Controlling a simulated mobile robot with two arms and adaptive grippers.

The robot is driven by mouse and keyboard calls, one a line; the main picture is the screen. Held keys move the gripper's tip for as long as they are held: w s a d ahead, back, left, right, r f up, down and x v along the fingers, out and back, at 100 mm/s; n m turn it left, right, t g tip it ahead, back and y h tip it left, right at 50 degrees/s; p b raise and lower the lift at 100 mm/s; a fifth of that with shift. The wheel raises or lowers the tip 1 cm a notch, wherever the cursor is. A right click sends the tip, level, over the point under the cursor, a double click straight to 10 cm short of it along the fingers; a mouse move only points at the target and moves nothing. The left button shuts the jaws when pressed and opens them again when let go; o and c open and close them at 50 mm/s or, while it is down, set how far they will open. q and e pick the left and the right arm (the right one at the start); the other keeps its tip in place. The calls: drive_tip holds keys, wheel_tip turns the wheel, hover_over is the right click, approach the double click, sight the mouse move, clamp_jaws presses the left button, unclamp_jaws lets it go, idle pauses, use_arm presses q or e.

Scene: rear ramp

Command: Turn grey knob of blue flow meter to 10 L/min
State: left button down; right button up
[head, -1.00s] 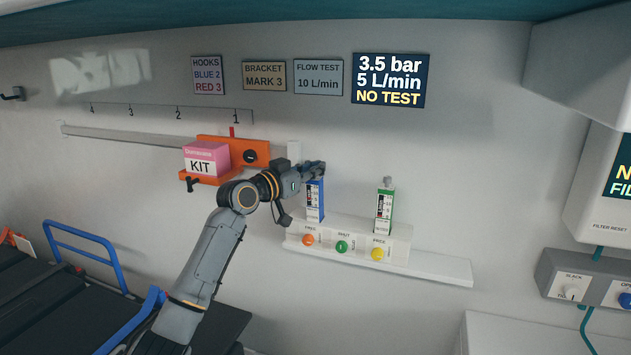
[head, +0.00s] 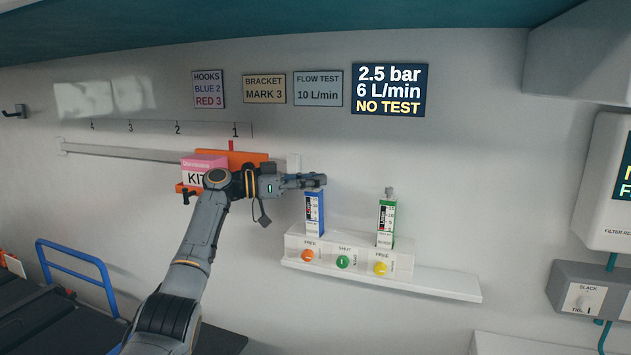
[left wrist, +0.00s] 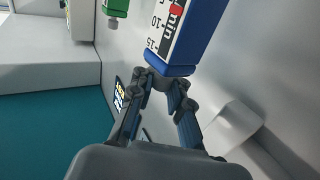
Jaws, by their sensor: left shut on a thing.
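The blue flow meter (head: 314,214) stands upright on the left of the white block. Its end and scale show large in the left wrist view (left wrist: 186,62). My left gripper (head: 314,181) reaches in from the left at its top, shut on the grey knob. The fingers (left wrist: 168,84) mostly hide the knob in both views. The wall display (head: 390,88) reads 2.5 bar, 6 L/min, NO TEST. The flow test sign (head: 318,88) reads 10 L/min. My right gripper is out of view.
A green flow meter (head: 386,222) with its own grey knob (head: 389,191) stands to the right. Orange, green and yellow buttons (head: 343,262) sit below. A pink-topped KIT box (head: 203,162) on an orange bracket (head: 245,158) is behind my left arm.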

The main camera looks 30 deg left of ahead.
use_arm(q)
drive_tip(key=shift+f, duration=0.25)
idle(0.4)
drive_tip(key=c, duration=1.3)
unclamp_jaws()
drive_tip(key=shift+w, duration=0.1)
drive_tip(key=shift+r, duration=0.15)
drive_tip(key=v, duration=0.7)
drive_tip(key=shift+a, duration=0.3)
